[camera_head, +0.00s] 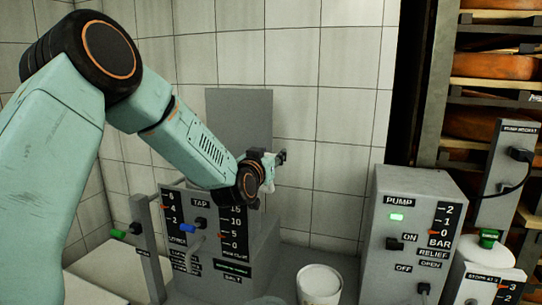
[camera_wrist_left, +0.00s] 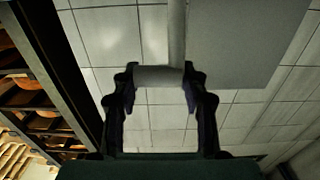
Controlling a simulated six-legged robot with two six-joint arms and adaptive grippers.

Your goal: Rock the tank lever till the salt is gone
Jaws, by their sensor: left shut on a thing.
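My left gripper (camera_head: 272,163) is in front of an upright grey panel (camera_head: 232,105), above the grey tank unit (camera_head: 262,250). In the left wrist view its two dark fingers are shut on a short grey crossbar, the lever handle (camera_wrist_left: 158,76). A thin grey rod (camera_wrist_left: 177,30) runs up from the handle. In the head view my arm and gripper hide most of the lever. The tank unit carries a TAP label, a SALT label and a scale (camera_head: 232,226) with an orange pointer between 5 and 0. My right gripper is not in view.
A grey PUMP box (camera_head: 375,245) with a lit green lamp stands at the right. A white bucket (camera_head: 319,283) stands between it and the tank unit. Shelves of cheese wheels (camera_head: 492,66) fill the far right.

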